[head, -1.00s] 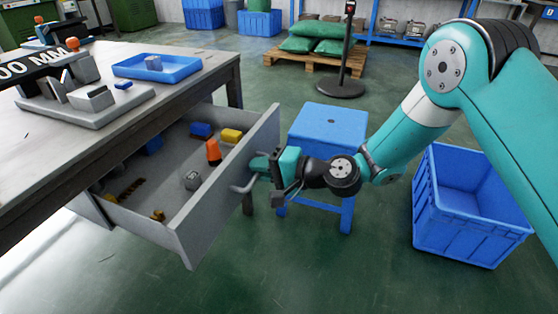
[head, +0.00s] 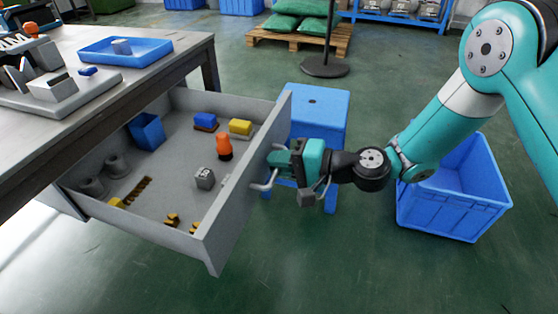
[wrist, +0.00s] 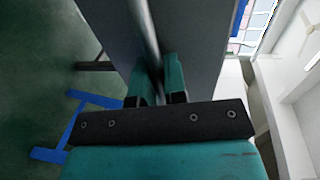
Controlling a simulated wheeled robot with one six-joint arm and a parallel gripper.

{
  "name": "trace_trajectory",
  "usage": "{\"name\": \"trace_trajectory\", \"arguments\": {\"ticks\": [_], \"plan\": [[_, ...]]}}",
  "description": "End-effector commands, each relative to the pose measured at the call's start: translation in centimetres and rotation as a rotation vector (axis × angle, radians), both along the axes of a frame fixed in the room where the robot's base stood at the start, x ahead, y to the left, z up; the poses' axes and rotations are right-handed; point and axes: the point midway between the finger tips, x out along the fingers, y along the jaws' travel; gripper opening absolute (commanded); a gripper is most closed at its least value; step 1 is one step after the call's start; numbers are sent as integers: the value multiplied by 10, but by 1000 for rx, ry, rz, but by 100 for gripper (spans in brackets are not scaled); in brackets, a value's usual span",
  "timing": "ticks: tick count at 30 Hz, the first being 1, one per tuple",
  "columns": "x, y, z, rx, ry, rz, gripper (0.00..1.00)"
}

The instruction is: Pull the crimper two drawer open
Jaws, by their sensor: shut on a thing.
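The grey drawer (head: 222,222) stands well out from under the workbench, with its inside in plain view. My gripper (head: 276,166) is at the drawer's front, shut on its bar handle (head: 264,184). In the wrist view the handle (wrist: 148,40) runs between the two teal fingers (wrist: 160,82), in front of the grey drawer front (wrist: 190,35). No label naming the drawer can be read.
Inside the drawer lie a blue bin (head: 147,131), an orange-and-black item (head: 223,147), a grey weight (head: 204,178) and several small parts. A blue stool (head: 320,105) stands close behind my gripper. A blue crate (head: 455,215) stands at the right. The floor in front is clear.

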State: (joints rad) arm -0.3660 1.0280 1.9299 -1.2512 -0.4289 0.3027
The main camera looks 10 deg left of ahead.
Motion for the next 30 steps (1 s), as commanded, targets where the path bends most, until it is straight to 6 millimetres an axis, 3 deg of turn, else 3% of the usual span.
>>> {"name": "trace_trajectory", "arguments": {"ticks": [1, 3, 5, 20, 26, 30], "plan": [[-5, 2, -1, -1, 8, 14, 0], [-4, 2, -1, -1, 8, 13, 24], [-4, 2, -1, -1, 7, 11, 36], [-1, -3, 1, -2, 3, 2, 36], [-3, -33, 8, -1, 6, -3, 36], [-7, -68, 16, -2, 7, -4, 36]]}}
